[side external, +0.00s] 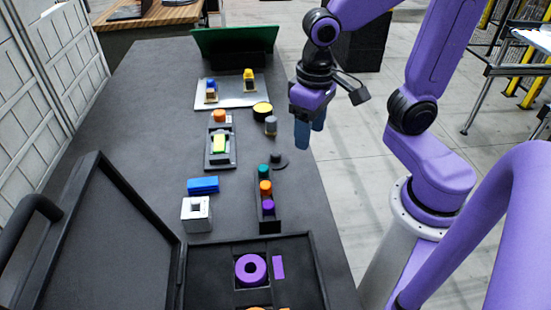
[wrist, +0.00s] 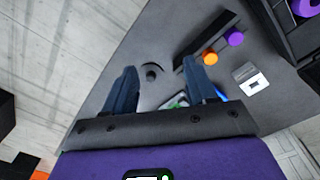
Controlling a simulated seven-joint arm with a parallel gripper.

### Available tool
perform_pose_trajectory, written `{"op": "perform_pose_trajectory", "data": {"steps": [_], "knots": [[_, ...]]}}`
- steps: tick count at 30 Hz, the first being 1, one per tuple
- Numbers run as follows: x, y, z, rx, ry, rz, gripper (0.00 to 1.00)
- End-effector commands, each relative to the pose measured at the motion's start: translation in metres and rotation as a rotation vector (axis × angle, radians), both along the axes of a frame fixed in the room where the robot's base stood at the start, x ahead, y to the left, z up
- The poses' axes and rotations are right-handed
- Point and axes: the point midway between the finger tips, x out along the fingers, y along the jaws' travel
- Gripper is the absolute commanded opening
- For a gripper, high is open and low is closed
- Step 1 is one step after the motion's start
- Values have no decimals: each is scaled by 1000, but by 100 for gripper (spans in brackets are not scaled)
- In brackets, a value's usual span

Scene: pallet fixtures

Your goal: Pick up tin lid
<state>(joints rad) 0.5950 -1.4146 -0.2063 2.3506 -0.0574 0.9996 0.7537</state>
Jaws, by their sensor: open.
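A small dark grey round lid with a raised knob (side external: 279,161), which looks like the tin lid, lies flat on the dark table near its right edge. In the wrist view the lid (wrist: 151,72) shows between my two blue fingers, farther away than their tips. My gripper (side external: 310,136) is open and empty, pointing down, raised near the table's right edge and apart from the lid. Its fingers also show in the wrist view (wrist: 158,70). A small grey cylinder (side external: 271,126) stands behind the lid; I cannot tell whether it is the tin.
A black rack (side external: 270,225) with teal, orange and purple pegs stands just in front of the lid. A fixture with a green block (side external: 219,143) is to its left. A yellow-topped round piece (side external: 262,110) is behind. An open black case (side external: 310,270) fills the front.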

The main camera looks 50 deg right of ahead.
Motion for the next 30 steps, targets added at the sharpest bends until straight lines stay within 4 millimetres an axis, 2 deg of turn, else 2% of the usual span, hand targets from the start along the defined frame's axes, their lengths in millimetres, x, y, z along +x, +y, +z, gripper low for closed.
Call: {"op": "perform_pose_trajectory", "data": {"steps": [1, 9, 18, 24, 27, 30], "knots": [[11, 1, 2, -5, -5, -108, 57], [62, -1, 11, -27, -40, -727, 57], [106, -12, 21, -50, -96, -1377, 57], [119, -18, 24, -58, -123, -1617, 57], [121, -20, 22, -61, -127, -1659, 57], [121, -22, 12, -66, -127, -1667, 57]]}}
